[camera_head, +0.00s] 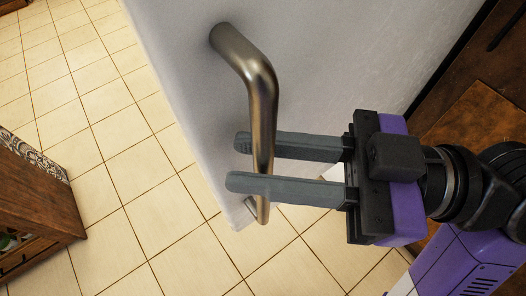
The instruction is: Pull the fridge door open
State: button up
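The fridge door (330,50) is a pale grey panel filling the upper middle. A bent, brushed-metal handle (262,105) stands out from it, near its left edge. My gripper (236,163) reaches in from the right, its two grey fingers pointing left. The handle's lower length runs between the fingers. The upper finger passes behind it and the lower one in front, and both tips extend past its left side. The exact contact is partly hidden. The door's seam is not in view.
Beige tiled floor (110,150) lies open at the left and below. A wooden cabinet (35,205) with a carved edge stands at the far left. Dark brown wooden panels (475,110) are at the right, behind my arm.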

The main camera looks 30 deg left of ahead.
jog(key=v, duration=0.7)
jog(key=shift+d, duration=0.35)
jog(key=shift+w, duration=0.1)
